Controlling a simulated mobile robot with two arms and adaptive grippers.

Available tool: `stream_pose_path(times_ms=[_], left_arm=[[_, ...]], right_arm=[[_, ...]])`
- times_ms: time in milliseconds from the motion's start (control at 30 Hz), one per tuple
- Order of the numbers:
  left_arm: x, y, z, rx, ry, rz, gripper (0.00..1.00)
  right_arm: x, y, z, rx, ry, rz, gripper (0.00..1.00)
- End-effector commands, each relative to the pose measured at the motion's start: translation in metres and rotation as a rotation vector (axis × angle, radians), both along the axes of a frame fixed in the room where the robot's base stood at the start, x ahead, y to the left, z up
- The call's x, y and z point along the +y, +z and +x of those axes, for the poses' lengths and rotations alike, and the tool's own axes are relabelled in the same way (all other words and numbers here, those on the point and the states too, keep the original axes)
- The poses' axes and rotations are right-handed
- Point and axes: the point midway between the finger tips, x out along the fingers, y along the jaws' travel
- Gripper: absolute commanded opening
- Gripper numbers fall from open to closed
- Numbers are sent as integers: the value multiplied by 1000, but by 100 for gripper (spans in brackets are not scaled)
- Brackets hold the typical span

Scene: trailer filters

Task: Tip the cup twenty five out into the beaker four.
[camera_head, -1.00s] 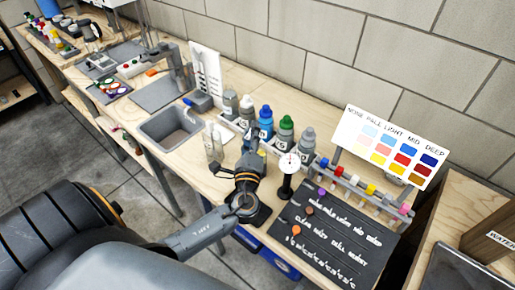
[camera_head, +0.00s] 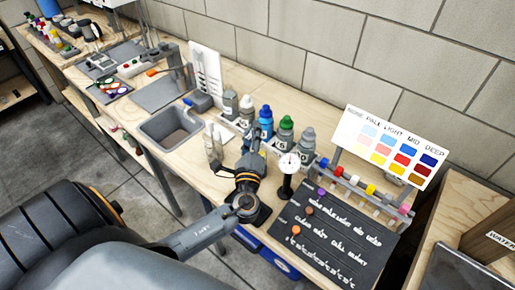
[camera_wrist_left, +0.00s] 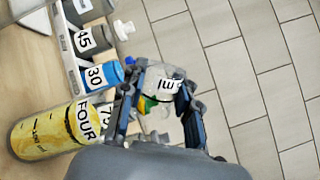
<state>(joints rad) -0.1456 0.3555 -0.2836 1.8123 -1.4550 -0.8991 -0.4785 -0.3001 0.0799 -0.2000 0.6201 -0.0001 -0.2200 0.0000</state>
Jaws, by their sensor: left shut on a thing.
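My left gripper (camera_head: 256,142) is in front of the bottle row in the head view. In the left wrist view its fingers (camera_wrist_left: 163,108) are shut on a clear cup (camera_wrist_left: 158,84). The cup's label is only partly visible, so its number cannot be read. Green and yellow show at or through the cup. Beaker four (camera_wrist_left: 50,132), labelled FOUR and holding yellow contents, is close by at the lower left of the wrist view, partly covered by the gripper. I cannot make it out surely in the head view. My right gripper is not in view.
Capped bottles, including the blue one (camera_head: 265,124) and the green-capped one (camera_head: 285,135), stand behind the gripper. A round dial (camera_head: 289,163) on a stand is just right. A sink (camera_head: 172,130) lies left. A dark marked board (camera_head: 335,238) and a colour chart (camera_head: 390,146) are right.

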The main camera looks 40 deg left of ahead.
Motion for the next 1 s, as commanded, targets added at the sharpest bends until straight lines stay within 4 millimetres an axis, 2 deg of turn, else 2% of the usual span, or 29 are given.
stream_pose_path(times_ms=[1000], left_arm=[[-2,1,1,33,2,73,1]], right_arm=[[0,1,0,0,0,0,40]])
